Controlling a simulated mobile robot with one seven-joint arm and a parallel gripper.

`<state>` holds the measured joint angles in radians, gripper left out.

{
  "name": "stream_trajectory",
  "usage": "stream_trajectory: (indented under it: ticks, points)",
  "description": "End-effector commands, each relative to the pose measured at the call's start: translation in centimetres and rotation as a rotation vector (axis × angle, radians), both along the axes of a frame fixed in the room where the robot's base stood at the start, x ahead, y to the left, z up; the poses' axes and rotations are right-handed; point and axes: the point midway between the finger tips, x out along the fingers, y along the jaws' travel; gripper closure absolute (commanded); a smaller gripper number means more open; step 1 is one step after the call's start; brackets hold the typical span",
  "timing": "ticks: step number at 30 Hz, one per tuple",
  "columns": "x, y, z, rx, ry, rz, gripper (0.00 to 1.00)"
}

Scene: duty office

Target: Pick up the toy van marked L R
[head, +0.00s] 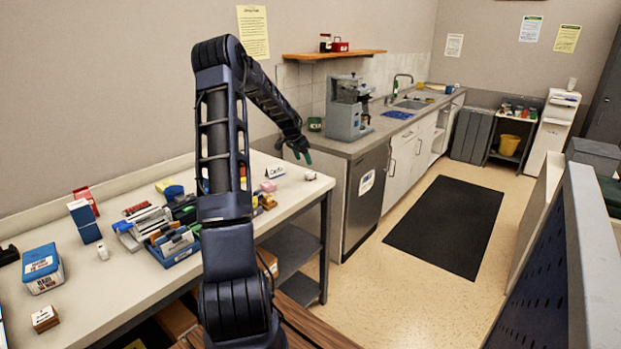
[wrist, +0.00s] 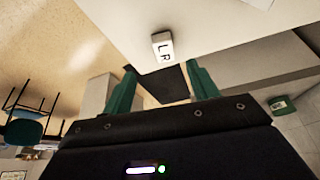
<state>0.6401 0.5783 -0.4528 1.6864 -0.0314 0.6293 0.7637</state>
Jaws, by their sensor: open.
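The toy van marked L R (wrist: 162,46) is a small white block with dark letters in the wrist view, on the pale table top near its edge. In the head view a small white thing (head: 311,175) at the table's far right end appears to be the same van. My gripper (wrist: 161,68) has its two green fingers apart with nothing between them. The van shows just beyond the fingertips, roughly in line with the gap. In the head view my gripper (head: 303,157) hangs above that table end, apart from the van.
The long table (head: 130,285) holds a pink toy (head: 268,186), a white sign card (head: 275,172), a blue tray of items (head: 176,255) and a blue box (head: 42,268). A grey counter (head: 352,149) with a coffee machine (head: 349,108) stands beyond the table end.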

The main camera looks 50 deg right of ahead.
Motion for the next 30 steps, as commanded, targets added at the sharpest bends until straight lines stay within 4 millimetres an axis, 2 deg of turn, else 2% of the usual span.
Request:
stream_trajectory:
  ticks: [5, 13, 23, 30]
  points:
    - [-0.2, -0.6, -1.2, -0.001, 0.002, -0.005, 0.41]
    - [-0.4, -2.1, -4.5, -0.001, 0.001, -0.005, 0.41]
    - [-0.3, -3.2, -6.6, -0.001, 0.002, -0.004, 0.41]
    - [-0.2, -4.6, -9.5, -0.001, 0.002, -0.004, 0.41]
